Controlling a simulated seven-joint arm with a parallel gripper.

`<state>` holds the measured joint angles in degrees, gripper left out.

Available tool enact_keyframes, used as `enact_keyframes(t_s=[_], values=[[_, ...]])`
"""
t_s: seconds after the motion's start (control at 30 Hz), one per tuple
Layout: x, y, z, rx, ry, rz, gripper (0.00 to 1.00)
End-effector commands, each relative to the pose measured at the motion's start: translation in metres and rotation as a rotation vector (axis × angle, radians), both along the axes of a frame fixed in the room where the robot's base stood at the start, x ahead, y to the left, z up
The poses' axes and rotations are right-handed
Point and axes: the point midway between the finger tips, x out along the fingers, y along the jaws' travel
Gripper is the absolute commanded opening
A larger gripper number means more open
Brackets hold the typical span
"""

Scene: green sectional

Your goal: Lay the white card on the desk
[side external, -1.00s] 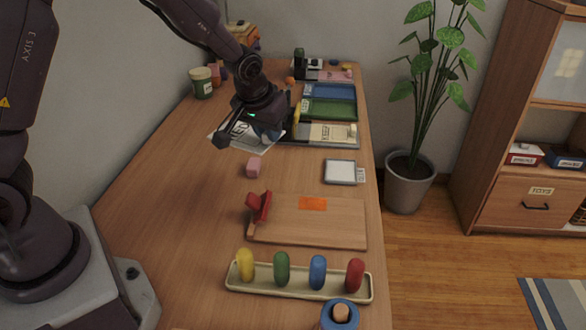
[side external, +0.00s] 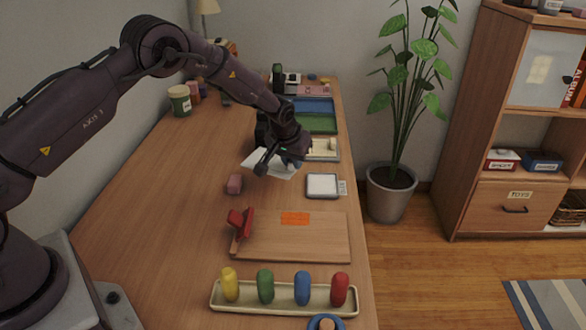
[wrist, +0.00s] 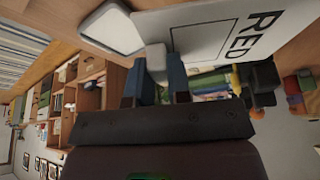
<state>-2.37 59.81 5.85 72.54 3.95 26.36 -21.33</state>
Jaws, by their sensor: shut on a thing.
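The white card (side external: 256,156) is held above the desk (side external: 170,190), near the middle of its length, partly hidden by my gripper (side external: 286,164). The wrist view shows the card (wrist: 215,35) tilted, with the word RED and an outlined rectangle on it. There, the blue fingers of my gripper (wrist: 158,72) are shut on a small grey piece at the card's edge. I cannot tell how high the card is above the desk.
A wooden board (side external: 300,240) with a red tool (side external: 241,222) and a tray of coloured pegs (side external: 285,308) stand nearer. The left side of the desk is clear.

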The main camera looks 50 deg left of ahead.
Motion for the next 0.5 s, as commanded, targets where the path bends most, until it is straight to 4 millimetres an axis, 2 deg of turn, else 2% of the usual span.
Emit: enact_keyframes(t_s=[0.1,0.2,0.5], values=[[-0.001,0.000,-0.020,0.000,0.004,0.001,0.00],[-0.001,0.000,-0.029,0.000,0.003,0.000,0.00],[-0.001,0.000,-0.030,0.000,0.001,0.000,0.00]])
